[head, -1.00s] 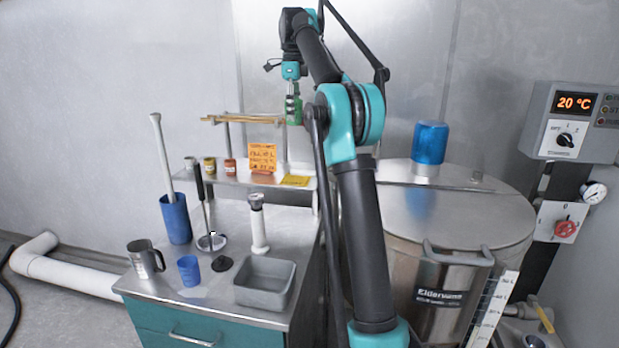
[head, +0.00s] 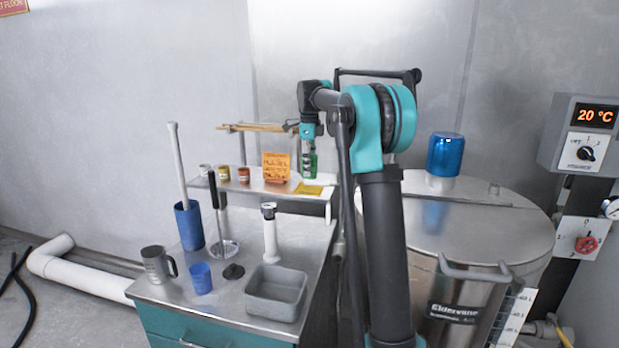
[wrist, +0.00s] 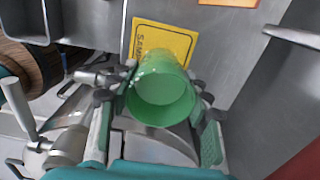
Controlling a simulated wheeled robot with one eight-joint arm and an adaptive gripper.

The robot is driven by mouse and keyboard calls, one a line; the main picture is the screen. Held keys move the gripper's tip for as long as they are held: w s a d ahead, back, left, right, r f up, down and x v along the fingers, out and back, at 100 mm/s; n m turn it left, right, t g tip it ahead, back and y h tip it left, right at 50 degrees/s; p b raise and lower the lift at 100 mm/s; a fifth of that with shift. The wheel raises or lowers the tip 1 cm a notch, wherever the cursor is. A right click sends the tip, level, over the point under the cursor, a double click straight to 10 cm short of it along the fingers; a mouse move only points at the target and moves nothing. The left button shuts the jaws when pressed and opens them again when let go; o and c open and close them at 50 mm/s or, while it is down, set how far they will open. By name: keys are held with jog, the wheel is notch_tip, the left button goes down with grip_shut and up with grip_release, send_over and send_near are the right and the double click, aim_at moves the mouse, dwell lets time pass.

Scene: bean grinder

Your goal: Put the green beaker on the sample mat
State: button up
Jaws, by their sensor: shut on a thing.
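The green beaker (head: 309,164) is upright in my gripper (head: 309,150), at the right end of the raised shelf. In the wrist view the beaker (wrist: 161,88) sits between the two fingers (wrist: 160,104), its open rim toward the camera. The gripper is shut on it. The sample mat (head: 308,189) is a flat yellow sheet on the shelf, below the beaker in the head view. In the wrist view the mat (wrist: 150,36) lies just beyond the beaker, which covers part of it. I cannot tell whether the beaker touches the shelf.
An orange note (head: 276,167) and small jars (head: 223,173) stand on the shelf (head: 258,186), left of the mat. A wooden rack (head: 250,127) is above. The counter below holds a blue cup (head: 201,278) and grey bin (head: 276,291). A steel tank (head: 480,225) stands right.

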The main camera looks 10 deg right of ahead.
jog(key=shift+f, duration=2.05)
jog(key=shift+f, duration=0.15)
jog(key=o, duration=1.2)
notch_tip(320, 180, up, 12)
jog(key=shift+r, duration=0.2)
